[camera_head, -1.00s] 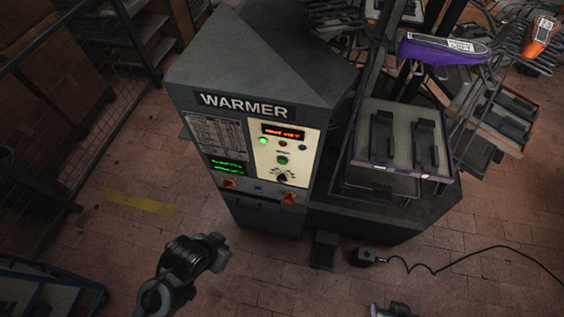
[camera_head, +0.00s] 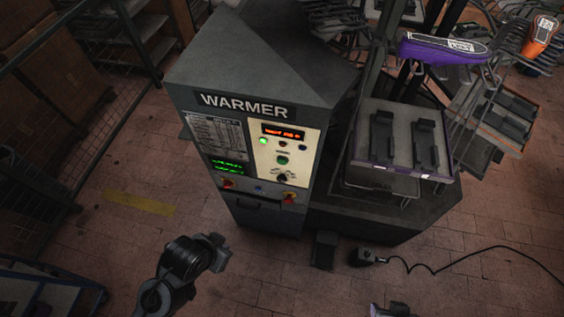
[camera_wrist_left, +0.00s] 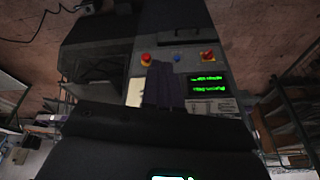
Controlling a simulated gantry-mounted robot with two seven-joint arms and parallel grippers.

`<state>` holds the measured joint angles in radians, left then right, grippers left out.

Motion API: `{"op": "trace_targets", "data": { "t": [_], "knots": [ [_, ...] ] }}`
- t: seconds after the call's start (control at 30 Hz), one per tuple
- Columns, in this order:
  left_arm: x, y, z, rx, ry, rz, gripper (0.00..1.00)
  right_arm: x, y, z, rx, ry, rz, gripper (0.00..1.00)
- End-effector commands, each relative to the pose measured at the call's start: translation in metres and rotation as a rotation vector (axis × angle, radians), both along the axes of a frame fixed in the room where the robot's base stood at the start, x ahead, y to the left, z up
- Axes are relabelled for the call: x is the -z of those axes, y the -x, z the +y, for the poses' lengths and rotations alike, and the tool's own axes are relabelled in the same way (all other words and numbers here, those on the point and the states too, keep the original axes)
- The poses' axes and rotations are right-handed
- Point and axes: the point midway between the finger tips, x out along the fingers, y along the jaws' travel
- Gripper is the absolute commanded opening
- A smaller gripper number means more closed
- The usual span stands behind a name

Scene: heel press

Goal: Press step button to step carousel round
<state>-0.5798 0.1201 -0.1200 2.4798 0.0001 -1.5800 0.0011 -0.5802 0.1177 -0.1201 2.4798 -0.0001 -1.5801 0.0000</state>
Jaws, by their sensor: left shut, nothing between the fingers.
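The grey WARMER cabinet (camera_head: 262,60) stands in the middle of the head view. Its cream panel (camera_head: 285,160) carries a lit orange display, a green lamp, a green button (camera_head: 283,160) and a black knob. Below are two red controls and a blue button (camera_head: 258,189). No step label is readable. My left gripper (camera_head: 218,250) is low in front of the cabinet, apart from it. The left wrist view shows its dark fingers (camera_wrist_left: 163,85) shut and empty, covering part of the panel. The blue button also shows there (camera_wrist_left: 178,57).
The carousel platform (camera_head: 390,215) with grey trays and purple and orange shoes stands right of the cabinet. A black pedal box (camera_head: 324,250) and a cabled box (camera_head: 362,257) lie on the brick floor. Mesh fencing and shelving stand left.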

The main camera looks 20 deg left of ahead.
Motion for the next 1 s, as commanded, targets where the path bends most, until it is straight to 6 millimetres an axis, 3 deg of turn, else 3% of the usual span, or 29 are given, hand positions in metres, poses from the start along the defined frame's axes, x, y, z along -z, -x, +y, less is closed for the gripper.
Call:
{"op": "trace_targets", "data": {
  "t": [0.17, 0.37, 0.57, 0.8, 1.0],
  "knots": [
    [-0.002, -0.007, -0.001, -0.042, 0.021, -0.037, 0.0, 0.0, 0.0, -0.001, -0.004, 0.007, 0.0, 0.43],
    [-0.002, -0.037, -0.014, -0.087, 0.091, -0.197, 0.0, 0.0, 0.0, -0.002, -0.005, 0.007, 0.0, 0.43],
    [0.028, -0.075, -0.036, -0.09, 0.231, -0.382, 0.0, 0.005, 0.0, -0.001, -0.004, 0.007, 0.0, 0.43],
    [0.073, -0.124, -0.065, -0.033, 0.51, -0.563, 0.0, 0.024, 0.0, 0.0, -0.001, 0.001, 0.0, 0.43],
    [0.106, -0.163, -0.068, 0.032, 0.732, -0.639, 0.0, 0.049, 0.0, 0.0, 0.001, -0.003, -0.001, 0.43]
  ]
}}
